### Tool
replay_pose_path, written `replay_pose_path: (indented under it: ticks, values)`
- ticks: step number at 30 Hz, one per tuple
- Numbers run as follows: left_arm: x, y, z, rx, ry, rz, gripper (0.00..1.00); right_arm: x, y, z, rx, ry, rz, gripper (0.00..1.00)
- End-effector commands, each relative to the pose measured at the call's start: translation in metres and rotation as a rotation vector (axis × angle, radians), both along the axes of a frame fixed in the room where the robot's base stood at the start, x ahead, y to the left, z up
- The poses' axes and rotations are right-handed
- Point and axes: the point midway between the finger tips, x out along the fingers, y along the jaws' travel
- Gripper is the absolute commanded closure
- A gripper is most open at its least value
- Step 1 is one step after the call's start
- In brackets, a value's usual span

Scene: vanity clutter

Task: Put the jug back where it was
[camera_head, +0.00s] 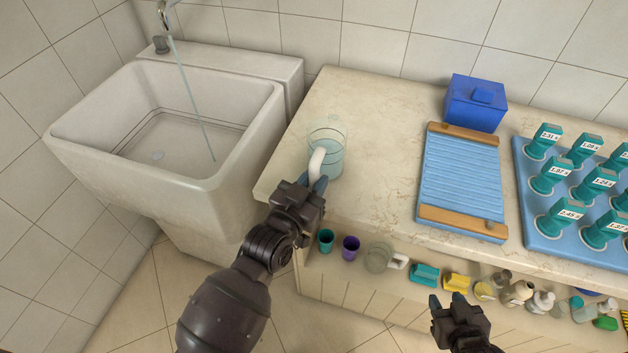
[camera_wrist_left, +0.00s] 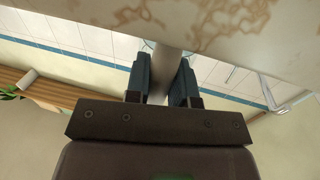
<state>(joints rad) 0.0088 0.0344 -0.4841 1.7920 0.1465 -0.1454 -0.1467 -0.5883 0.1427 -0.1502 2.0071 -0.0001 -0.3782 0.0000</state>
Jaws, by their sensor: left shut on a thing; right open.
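The jug (camera_head: 330,140) is clear with a white handle (camera_head: 316,163) and seems to hold some water. It is upright at the left end of the stone counter; I cannot tell whether its base touches the top. My left gripper (camera_head: 317,186) is shut on the handle. In the left wrist view its two fingers (camera_wrist_left: 160,88) sit on either side of the pale handle (camera_wrist_left: 166,62); the jug's body is mostly hidden there. My right gripper (camera_head: 453,308) is open and empty, low in front of the shelf under the counter.
A white sink (camera_head: 180,180) stands left, with a stream of water (camera_head: 190,95) falling into it. A blue ribbed board (camera_head: 460,177), blue box (camera_head: 476,103) and blue tray (camera_head: 545,243) with several teal labelled items stand right. Cups and a clear mug (camera_head: 378,258) are below.

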Motion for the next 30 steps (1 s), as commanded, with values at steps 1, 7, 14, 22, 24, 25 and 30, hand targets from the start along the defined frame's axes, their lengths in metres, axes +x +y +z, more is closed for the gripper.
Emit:
replay_pose_path:
  ticks: [1,7,14,22,24,25,30]
  values:
    - [0.000,0.000,0.002,-0.002,-0.003,0.000,1.00,0.002,0.000,0.001,-0.001,-0.004,0.001,0.57]
    - [0.000,0.000,-0.002,0.000,0.000,0.000,0.68,0.001,0.000,0.000,-0.002,-0.002,0.001,0.57]
    - [0.000,0.000,-0.002,0.000,0.000,0.000,0.52,-0.003,-0.001,-0.002,-0.002,0.004,-0.001,0.57]
    - [-0.004,0.003,0.000,0.002,0.001,0.001,0.52,-0.004,-0.001,-0.002,-0.002,0.007,-0.001,0.57]
    - [-0.011,0.007,0.000,0.001,0.002,0.001,0.52,-0.004,-0.001,-0.001,-0.002,0.006,-0.002,0.57]
    - [-0.015,0.009,0.000,0.001,0.000,0.001,0.52,-0.004,-0.001,-0.001,-0.002,0.006,-0.002,0.57]
    - [-0.043,0.025,-0.001,0.003,0.002,0.001,0.52,-0.004,-0.002,0.000,-0.002,0.005,-0.002,0.57]
